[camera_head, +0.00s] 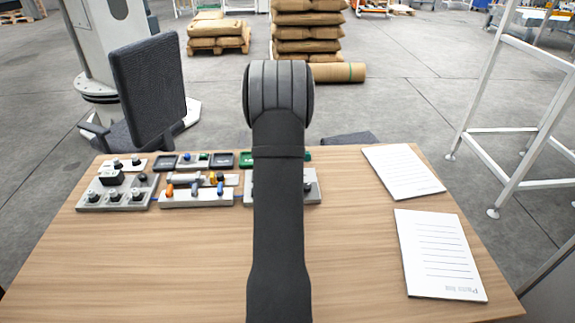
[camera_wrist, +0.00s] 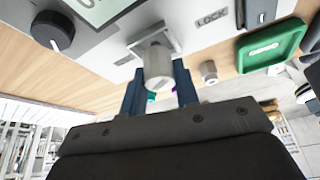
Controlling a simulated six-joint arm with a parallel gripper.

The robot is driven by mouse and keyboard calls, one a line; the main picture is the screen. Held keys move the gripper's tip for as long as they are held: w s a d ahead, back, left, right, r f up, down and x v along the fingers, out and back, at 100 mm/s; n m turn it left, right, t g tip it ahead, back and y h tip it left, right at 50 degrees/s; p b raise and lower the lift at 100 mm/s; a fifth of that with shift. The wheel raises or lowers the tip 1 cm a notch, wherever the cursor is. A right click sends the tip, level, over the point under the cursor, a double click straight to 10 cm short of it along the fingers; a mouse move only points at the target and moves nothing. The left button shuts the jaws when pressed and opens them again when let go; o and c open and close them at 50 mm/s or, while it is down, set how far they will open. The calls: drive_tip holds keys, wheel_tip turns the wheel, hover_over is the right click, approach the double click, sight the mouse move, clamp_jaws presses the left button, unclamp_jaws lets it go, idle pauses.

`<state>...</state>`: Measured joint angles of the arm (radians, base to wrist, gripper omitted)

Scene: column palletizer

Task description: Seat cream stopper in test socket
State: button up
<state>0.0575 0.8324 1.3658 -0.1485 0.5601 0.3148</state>
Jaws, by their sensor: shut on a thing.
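In the wrist view, my gripper (camera_wrist: 158,85) has its two blue fingers on either side of the pale cream stopper (camera_wrist: 157,66), shut on it. The stopper's far end is at the square, pale-rimmed test socket (camera_wrist: 171,41) on a light grey panel (camera_wrist: 185,14). I cannot tell how deep the end sits in the socket. In the head view my own dark arm hides my gripper, the stopper and the socket; only parts of the panel (camera_head: 312,194) show beside the arm.
In the wrist view, a dark knob (camera_wrist: 52,31) and a "LOCK" label are on the panel. A green tray (camera_wrist: 270,46) and a small pale knob (camera_wrist: 208,70) are at right. Several control blocks (camera_head: 118,190) stand left on the wooden table (camera_head: 180,260); paper sheets (camera_head: 440,255) lie right.

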drive_tip(key=shift+f, duration=0.65)
idle(0.8)
drive_tip(key=o, duration=1)
drive_tip(key=shift+c, duration=1.1)
drive_tip(key=shift+o, duration=0.3)
drive_tip(key=shift+o, duration=0.4)
drive_tip(key=shift+r, duration=3.5)
drive_tip(key=shift+f, duration=0.1)
